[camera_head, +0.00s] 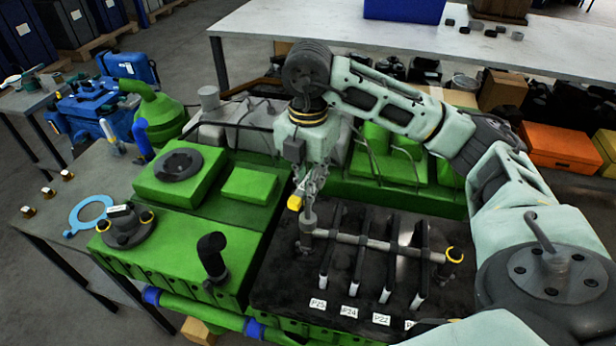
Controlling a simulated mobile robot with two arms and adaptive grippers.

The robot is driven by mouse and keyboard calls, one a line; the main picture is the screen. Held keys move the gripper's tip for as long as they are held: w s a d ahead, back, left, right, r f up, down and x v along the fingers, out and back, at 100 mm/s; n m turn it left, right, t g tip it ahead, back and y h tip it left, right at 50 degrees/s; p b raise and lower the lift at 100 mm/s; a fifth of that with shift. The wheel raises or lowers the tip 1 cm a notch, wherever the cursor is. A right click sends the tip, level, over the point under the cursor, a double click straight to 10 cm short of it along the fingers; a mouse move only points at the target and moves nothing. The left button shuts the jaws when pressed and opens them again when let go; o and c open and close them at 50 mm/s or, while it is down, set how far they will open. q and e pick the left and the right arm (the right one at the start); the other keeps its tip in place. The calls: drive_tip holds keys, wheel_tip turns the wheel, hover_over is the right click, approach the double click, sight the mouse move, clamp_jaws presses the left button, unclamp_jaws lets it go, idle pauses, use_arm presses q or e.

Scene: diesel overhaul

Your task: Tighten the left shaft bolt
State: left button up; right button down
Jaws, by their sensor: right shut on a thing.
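A grey shaft (375,242) lies across several dark rocker-like bars on the black top of the green engine. At its left end is an upright grey post (307,228), where the left shaft bolt would sit; the bolt itself is not clear. My right gripper (308,188) points down just above this left end. It is shut on a small tool with a yellow part (295,203), mostly hidden by the fingers. Whether the tool touches the post, I cannot tell. My left gripper is not in view.
White labels (349,311) lie along the front of the black top. A black elbow pipe (212,255) rises from the green cover on the left. A blue ring (90,214) and small brass parts lie on the grey bench. A white table (270,20) stands behind.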

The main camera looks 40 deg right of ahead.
drive_tip(key=m+p, duration=0.1)
drive_tip(key=m, duration=0.4)
drive_tip(key=shift+r, duration=0.15)
drive_tip(key=shift+m+p, duration=0.35)
drive_tip(key=shift+m, duration=0.65)
